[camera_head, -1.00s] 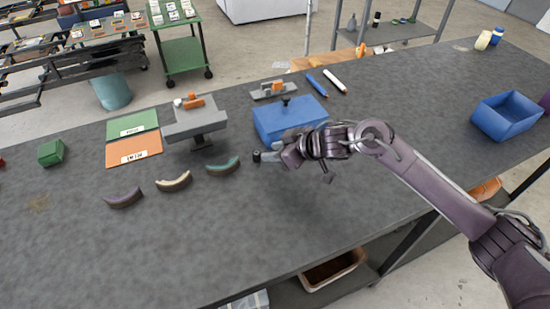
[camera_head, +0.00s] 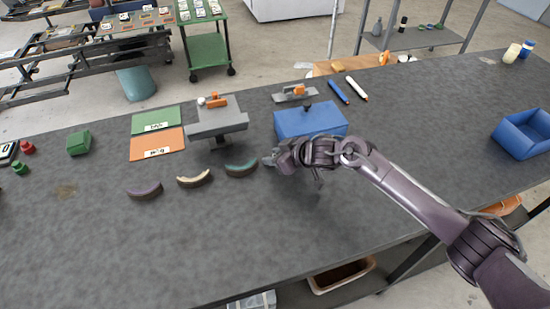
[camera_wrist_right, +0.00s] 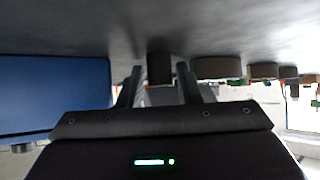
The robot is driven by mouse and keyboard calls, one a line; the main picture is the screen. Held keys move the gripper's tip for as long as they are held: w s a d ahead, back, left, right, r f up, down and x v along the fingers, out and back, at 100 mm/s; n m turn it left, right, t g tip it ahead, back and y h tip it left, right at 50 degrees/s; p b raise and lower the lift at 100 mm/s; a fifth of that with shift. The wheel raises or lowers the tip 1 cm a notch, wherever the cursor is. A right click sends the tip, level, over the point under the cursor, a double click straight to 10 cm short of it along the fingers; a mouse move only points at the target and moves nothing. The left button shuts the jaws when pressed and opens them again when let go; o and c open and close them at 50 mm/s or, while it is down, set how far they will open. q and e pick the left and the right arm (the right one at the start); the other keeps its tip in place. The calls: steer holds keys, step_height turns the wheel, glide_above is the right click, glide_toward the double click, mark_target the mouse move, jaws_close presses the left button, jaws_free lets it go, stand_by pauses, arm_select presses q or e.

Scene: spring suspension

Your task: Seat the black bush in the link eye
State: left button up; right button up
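The black bush (camera_wrist_right: 159,68) is a short dark cylinder. In the right wrist view, which shows the table upside down along the top, it stands upright on the table between my right gripper's fingers. My right gripper (camera_head: 271,161) is low over the table, in front of the blue block (camera_head: 310,121). Its two fingers (camera_wrist_right: 159,84) are open, with a visible gap on each side of the bush. In the head view the bush is not clear beside the fingertips. I cannot make out the link eye for certain. My left gripper is not in view.
Three curved pieces (camera_head: 194,179) lie left of my right gripper. A grey stand (camera_head: 217,124) is behind them, beside green and orange cards (camera_head: 157,145). A grey-and-orange piece (camera_head: 296,94) lies behind the blue block. A blue bin (camera_head: 524,136) is far right. The front table is clear.

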jaws_close()
steer(key=shift+r, duration=0.1)
